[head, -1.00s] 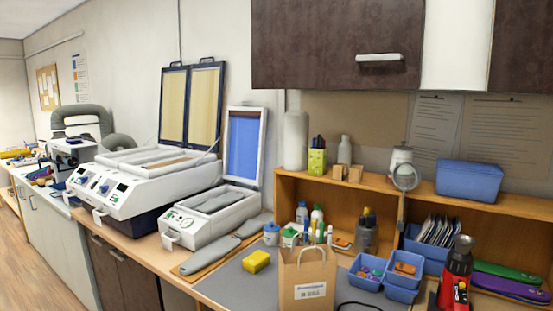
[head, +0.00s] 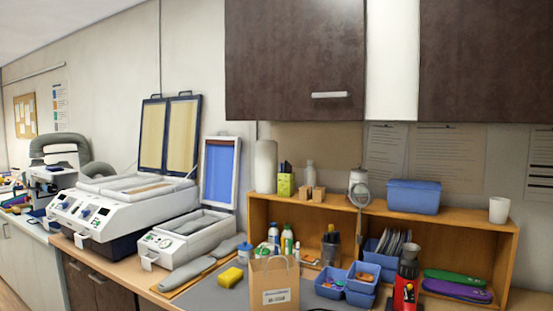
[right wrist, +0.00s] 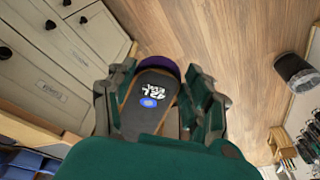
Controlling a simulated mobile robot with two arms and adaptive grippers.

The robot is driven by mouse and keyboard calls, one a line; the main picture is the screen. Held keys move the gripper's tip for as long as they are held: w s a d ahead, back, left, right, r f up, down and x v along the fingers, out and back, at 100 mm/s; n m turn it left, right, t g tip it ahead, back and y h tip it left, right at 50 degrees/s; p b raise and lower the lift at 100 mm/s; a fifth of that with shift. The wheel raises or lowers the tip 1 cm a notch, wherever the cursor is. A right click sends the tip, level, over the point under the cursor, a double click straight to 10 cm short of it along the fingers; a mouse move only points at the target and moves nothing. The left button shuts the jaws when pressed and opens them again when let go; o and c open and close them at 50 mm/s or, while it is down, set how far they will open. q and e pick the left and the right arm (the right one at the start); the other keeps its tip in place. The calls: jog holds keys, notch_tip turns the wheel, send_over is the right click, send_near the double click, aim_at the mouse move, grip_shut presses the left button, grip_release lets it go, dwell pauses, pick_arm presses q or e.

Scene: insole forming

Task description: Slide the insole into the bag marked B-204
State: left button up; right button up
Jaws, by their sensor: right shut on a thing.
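A brown paper bag (head: 259,284) with two handles stands upright on the grey mat at the bottom of the head view. Its white label reads something like B-204, small and blurred. In the right wrist view my right gripper (right wrist: 160,92) has its green fingers shut on a dark insole (right wrist: 147,117). The insole shows the print 42L, a blue round mark and a purple end. It is over the wooden floor in that picture, away from the bag. My left gripper is in no view, and neither gripper shows in the head view.
A wooden shelf (head: 470,228) is behind. Grey insole shapes (head: 186,274) lie to the left. Drawers (right wrist: 60,60) and a dark bin (right wrist: 295,72) border the floor.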

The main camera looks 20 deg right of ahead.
jog(key=w+a+r, duration=0.1)
jog(key=a+r, duration=0.2)
jog(key=a, duration=0.4)
jog(key=w+r+n, duration=0.1)
jog(key=w+r, duration=0.7)
jog(key=r, duration=0.3)
jog(key=w+d+r+m, duration=0.1)
jog(key=w+d+r, duration=0.1)
jog(key=d, duration=0.7)
jog(key=shift+d+r, duration=0.35)
jog(key=shift+r, duration=0.25)
